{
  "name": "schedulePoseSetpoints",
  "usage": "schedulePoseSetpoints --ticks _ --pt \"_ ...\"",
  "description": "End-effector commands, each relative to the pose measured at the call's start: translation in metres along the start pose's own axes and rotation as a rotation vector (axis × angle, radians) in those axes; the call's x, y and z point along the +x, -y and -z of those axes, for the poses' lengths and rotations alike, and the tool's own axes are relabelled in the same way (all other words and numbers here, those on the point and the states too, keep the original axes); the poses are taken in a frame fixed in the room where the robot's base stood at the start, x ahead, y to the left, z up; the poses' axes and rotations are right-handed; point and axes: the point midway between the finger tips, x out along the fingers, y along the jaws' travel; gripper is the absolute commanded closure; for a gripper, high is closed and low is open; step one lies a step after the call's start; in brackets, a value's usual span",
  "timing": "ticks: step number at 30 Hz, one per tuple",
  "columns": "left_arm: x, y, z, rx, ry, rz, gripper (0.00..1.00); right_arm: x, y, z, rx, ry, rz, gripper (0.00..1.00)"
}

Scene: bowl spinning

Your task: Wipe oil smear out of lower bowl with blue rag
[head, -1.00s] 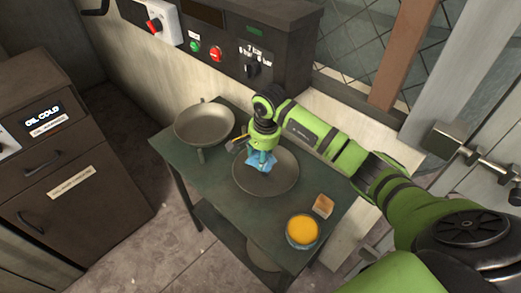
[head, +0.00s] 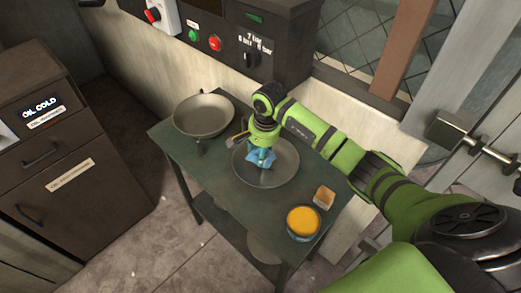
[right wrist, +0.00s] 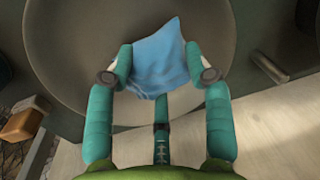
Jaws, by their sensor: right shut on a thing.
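The lower bowl (head: 286,172) is a wide, shallow, grey dish on the green table. My right gripper (head: 261,154) reaches down over its far left part, shut on the blue rag (head: 263,162). I cannot tell whether the rag presses on the bowl's surface. I cannot make out an oil smear. My left gripper is not in view.
A second grey bowl (head: 203,113) stands raised at the table's far left corner. A jar with a yellow top (head: 303,222) and a small tan block (head: 324,197) stand near the right edge. A control box (head: 240,40) is on the wall behind.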

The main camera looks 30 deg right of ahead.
Motion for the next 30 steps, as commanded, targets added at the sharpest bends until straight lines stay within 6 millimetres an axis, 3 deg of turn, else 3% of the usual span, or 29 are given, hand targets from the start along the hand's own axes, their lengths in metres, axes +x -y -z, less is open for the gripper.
schedulePoseSetpoints --ticks 30 --pt "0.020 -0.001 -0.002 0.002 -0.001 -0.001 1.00 0.020 -0.003 0.000 0.001 -0.001 0.000 0.75"
